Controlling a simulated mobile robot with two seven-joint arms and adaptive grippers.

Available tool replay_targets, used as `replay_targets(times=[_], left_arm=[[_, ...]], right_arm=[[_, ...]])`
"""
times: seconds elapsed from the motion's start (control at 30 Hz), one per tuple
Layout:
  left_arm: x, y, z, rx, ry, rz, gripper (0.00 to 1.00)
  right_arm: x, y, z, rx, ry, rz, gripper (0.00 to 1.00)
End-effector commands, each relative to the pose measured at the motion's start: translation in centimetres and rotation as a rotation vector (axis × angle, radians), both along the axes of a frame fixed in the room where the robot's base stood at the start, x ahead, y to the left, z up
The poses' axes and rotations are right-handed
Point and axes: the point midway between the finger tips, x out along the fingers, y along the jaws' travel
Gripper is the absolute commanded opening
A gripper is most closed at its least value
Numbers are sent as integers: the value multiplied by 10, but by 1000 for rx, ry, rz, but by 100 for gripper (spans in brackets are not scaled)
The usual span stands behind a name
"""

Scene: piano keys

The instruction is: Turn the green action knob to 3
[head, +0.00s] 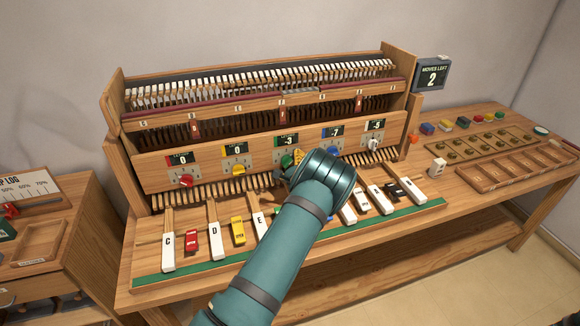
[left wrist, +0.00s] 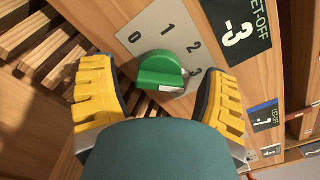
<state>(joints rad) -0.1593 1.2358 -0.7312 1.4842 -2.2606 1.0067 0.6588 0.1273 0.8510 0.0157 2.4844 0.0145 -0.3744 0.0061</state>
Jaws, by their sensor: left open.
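The green knob (left wrist: 163,70) sits on a pale dial plate (left wrist: 153,40) marked 0, 1, 2 and 3 in the left wrist view. The white mark at its edge faces right, close to the 3. A dark display (left wrist: 240,32) beside it reads -3. My left gripper (left wrist: 160,98) is open, with its yellow fingers on either side of the knob and visible gaps to it. In the head view the knob (head: 287,161) is partly hidden by my left gripper (head: 297,159). My right gripper is not in view.
A red knob (head: 187,180), a yellow knob (head: 238,169), a blue knob (head: 333,150) and a white knob (head: 374,144) line the same panel. Lettered keys (head: 168,252) lie in front. A sign (head: 432,74) reads "MOVES LEFT 2". A wooden tray (head: 515,172) lies right.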

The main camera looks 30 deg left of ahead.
Motion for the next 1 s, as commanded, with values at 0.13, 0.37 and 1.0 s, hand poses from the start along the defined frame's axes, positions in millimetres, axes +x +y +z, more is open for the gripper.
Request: replay_targets(times=[0.13, 0.37, 1.0], left_arm=[[-7, -10, 0, -2, 0, -1, 76], [-36, -43, 0, -2, 2, -1, 76], [-77, -92, 0, -1, 0, -1, 76]], right_arm=[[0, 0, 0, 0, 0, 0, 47], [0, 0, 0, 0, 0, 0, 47], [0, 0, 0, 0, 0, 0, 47]])
